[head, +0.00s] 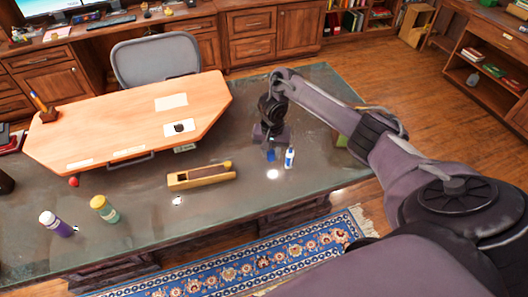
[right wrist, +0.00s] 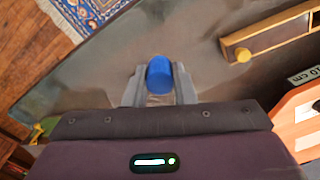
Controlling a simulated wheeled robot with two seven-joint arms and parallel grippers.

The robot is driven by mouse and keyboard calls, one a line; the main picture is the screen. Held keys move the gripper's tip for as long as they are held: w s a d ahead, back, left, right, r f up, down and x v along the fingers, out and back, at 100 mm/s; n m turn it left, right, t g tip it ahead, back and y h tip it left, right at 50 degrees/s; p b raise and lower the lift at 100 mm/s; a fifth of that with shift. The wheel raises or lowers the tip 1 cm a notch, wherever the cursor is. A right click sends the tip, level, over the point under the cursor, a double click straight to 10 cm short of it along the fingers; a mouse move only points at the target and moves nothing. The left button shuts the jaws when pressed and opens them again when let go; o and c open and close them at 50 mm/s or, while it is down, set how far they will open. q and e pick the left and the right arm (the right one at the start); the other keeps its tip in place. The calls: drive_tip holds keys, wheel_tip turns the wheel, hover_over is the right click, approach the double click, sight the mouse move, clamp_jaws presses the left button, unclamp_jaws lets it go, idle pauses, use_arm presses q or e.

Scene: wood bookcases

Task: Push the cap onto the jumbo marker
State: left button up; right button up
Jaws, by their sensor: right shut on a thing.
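My right gripper (head: 270,148) is over the dark desk top and points down. It is shut on a blue cap (head: 270,156), which also shows between the fingers in the right wrist view (right wrist: 159,74). A small white and blue upright object (head: 290,158), which looks like the jumbo marker, stands on the desk just right of the cap in the head view. A gap shows between the two there. I cannot make out the marker in the right wrist view. My left gripper is not in view.
A long wooden box (head: 187,182) lies left of the gripper. A green-yellow bottle (head: 105,209) and a purple bottle (head: 56,224) stand farther left. A light wood board (head: 125,120) with papers is behind. Bare desk lies between box and gripper.

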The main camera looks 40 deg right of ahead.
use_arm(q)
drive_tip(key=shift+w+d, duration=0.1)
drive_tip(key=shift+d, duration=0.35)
use_arm(e)
drive_tip(key=shift+w+f, duration=0.1)
drive_tip(key=shift+w, duration=0.05)
